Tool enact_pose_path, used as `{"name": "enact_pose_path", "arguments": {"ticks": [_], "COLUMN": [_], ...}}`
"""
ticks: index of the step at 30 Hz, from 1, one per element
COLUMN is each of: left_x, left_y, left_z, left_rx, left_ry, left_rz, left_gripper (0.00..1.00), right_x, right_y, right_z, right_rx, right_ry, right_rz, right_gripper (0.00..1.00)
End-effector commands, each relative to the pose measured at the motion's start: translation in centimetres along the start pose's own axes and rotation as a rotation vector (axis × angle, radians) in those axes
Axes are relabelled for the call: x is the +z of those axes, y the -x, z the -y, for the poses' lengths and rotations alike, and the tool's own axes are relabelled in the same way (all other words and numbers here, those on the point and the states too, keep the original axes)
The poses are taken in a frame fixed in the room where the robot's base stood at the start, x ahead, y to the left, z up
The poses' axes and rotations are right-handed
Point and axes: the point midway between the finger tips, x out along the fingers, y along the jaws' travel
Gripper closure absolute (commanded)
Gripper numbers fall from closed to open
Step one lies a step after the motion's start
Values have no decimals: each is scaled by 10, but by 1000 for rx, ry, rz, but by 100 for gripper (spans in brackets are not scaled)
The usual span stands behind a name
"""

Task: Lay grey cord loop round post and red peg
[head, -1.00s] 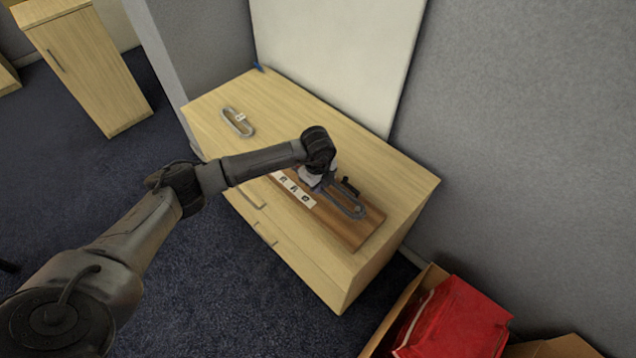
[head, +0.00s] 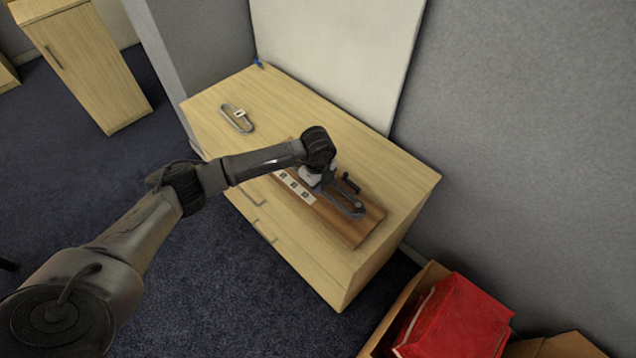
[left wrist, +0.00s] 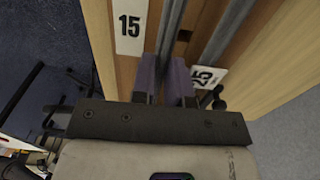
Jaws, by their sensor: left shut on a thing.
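My left gripper (head: 316,178) is low over a brown wooden board (head: 345,235); its fingertips are hidden in the head view. In the left wrist view its purple-grey fingers (left wrist: 165,82) are shut on one strand of the grey cord loop (left wrist: 172,35). The other strand runs beside it, to the right. In the head view the long grey loop (head: 353,209) stretches from the gripper toward the board's right end. I cannot make out the post or the red peg, or whether the loop is round either. My right gripper is not in view.
A black fitting (head: 350,182) stands at the board's far side. White number labels (head: 296,187) line its near side. Another grey loop-shaped piece with a white tag (head: 237,118) lies at the table's far left. A pale panel (head: 340,55) rises behind the table.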

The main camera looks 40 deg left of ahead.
Motion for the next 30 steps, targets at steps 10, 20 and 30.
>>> {"name": "enact_pose_path", "arguments": {"ticks": [10,20,30], "left_x": [0,0,0], "left_y": [-5,-14,-15], "left_z": [0,0,0], "left_rx": [0,0,0], "left_ry": [0,0,0], "left_rz": [0,0,0], "left_gripper": [100,100,100], "right_x": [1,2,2], "right_y": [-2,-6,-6], "right_z": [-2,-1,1], "right_rx": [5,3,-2], "right_ry": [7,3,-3], "right_rz": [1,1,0], "right_gripper": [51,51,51]}}
